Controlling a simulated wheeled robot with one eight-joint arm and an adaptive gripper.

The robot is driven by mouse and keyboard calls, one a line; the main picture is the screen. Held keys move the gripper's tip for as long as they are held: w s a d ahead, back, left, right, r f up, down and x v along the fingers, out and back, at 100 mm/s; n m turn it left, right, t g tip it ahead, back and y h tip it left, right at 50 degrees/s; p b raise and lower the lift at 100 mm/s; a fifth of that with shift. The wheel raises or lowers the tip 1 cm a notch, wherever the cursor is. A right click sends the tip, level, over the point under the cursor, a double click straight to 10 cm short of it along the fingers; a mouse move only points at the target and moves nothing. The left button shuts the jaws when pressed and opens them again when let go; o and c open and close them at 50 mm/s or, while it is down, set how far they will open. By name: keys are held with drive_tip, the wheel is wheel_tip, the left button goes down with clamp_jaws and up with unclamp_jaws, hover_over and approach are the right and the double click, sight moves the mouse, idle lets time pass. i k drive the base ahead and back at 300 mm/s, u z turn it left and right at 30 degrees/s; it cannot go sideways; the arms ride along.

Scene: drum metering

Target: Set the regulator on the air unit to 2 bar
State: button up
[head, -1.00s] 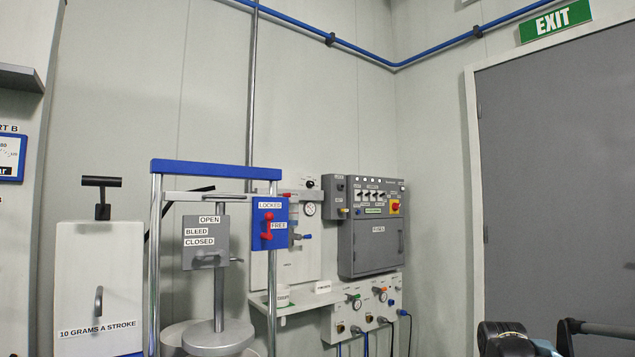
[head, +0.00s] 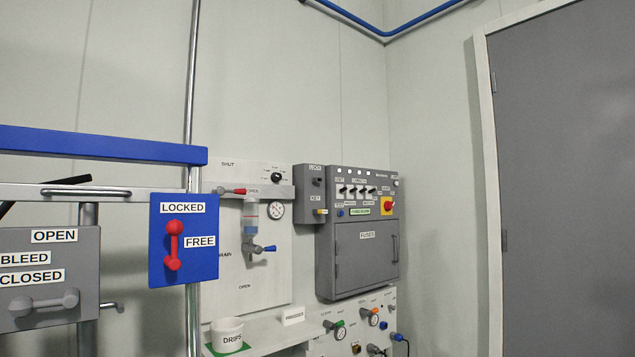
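The air unit is a white wall panel (head: 225,280) marked SHUT, OPEN and DRAIN, left of the grey control cabinet. A grey bar crosses it, with a red-handled valve (head: 233,191) at the left. A small black knob (head: 277,177), which looks like the regulator, sits on a marked plate at upper right. A round white gauge (head: 275,211) is below it; its reading is too small to tell. A clear bowl (head: 250,209) hangs below the bar, with a blue-handled drain valve (head: 264,248) underneath. My gripper is not in view.
A blue-topped frame (head: 100,143) with a red LOCKED/FREE lever (head: 173,245) stands close at left, partly before the panel. A shelf with a DRIPS cup (head: 227,333) juts below. The grey cabinet (head: 366,255) and door (head: 560,180) are to the right.

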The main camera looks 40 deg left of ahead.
sight(275, 177)
drive_tip(key=u, duration=0.2)
drive_tip(key=i, duration=1.05)
drive_tip(key=u, duration=1)
drive_tip(key=i, duration=0.45)
drive_tip(key=u, duration=0.2)
